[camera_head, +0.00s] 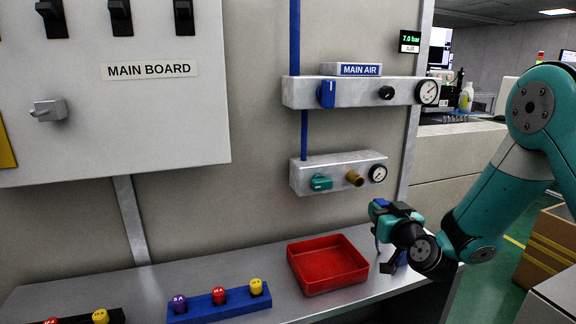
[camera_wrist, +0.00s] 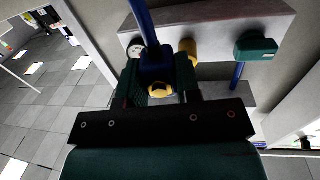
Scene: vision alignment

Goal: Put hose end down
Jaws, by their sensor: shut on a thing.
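My gripper (camera_head: 381,212) is shut on the blue hose end (camera_wrist: 156,56), in front of the wall and below the lower manifold. In the wrist view my gripper (camera_wrist: 159,82) has its green fingers on both sides of the hose end, whose brass-coloured tip (camera_wrist: 162,89) points towards the camera. The blue hose (camera_wrist: 142,16) runs away from it. In the head view only a bit of the blue hose end (camera_head: 380,202) shows. The lower manifold (camera_head: 338,164) has a bare brass port (camera_head: 354,178), apart from the hose end, and a teal valve handle (camera_head: 320,183).
A red tray (camera_head: 327,264) stands on the grey bench (camera_head: 232,267), left of my gripper, and looks empty. A blue rack (camera_head: 219,305) holds coloured plugs further left. The upper manifold (camera_head: 352,93) has a blue handle (camera_head: 326,94) and a gauge; a display (camera_head: 410,41) reads 7.0 bar.

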